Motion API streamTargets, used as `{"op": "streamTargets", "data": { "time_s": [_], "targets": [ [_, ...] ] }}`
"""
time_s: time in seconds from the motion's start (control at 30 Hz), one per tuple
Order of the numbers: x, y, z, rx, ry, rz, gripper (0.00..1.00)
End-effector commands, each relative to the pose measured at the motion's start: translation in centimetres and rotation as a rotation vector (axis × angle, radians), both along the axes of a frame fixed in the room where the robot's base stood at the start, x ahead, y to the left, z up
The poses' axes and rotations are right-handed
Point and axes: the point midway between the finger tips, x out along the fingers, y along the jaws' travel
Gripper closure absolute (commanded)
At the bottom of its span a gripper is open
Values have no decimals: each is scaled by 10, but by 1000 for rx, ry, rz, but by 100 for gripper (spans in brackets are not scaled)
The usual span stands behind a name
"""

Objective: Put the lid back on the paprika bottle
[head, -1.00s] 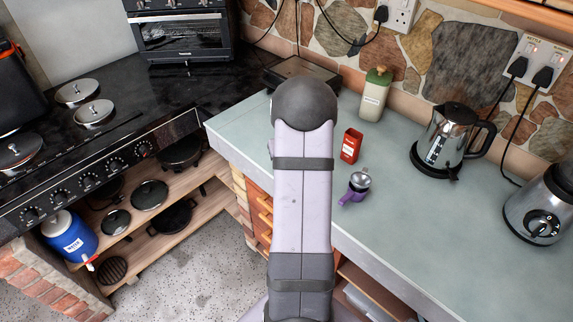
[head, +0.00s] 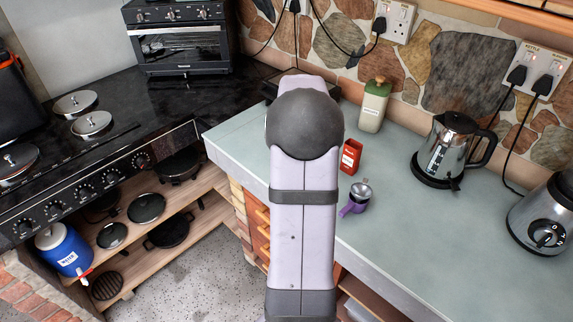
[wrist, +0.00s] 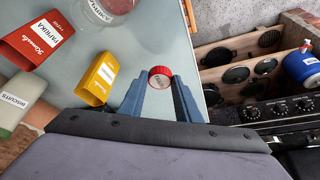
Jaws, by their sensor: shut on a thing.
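My gripper (wrist: 160,82) is shut on a round red lid (wrist: 161,77), held between the blue-grey fingertips. The lid is apart from the bottle, to its right in the wrist view. In the head view my arm hides the gripper and lid.
A yellow bottle (wrist: 100,76) stands between my fingers and the paprika bottle. A green biscuits canister (head: 373,106), a purple item with a metal top (head: 357,199) and a kettle (head: 450,150) are on the counter. The stove (head: 95,140) is left.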

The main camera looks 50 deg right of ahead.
Motion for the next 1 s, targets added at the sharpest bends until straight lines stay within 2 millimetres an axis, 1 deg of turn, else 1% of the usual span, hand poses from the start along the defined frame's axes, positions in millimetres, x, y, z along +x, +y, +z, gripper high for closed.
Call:
{"op": "streamTargets", "data": {
  "time_s": [0.1,0.27,0.37,0.47,0.57,0.67,0.77,0.87,0.97,1.0],
  "targets": [
    [0,0,10,-2,-1,1,90],
    [-1,0,15,0,1,-1,90],
    [-5,-4,20,0,1,-12,90],
    [-13,-14,31,-2,0,-36,90],
    [-26,-27,50,-3,-1,-71,90],
    [-43,-43,73,-3,-2,-116,90],
    [-65,-55,96,-2,0,-166,90],
    [-87,-63,114,-3,0,-218,90],
    [-106,-64,127,-2,1,-266,90],
    [-113,-62,129,-1,2,-272,90]
  ]
}}
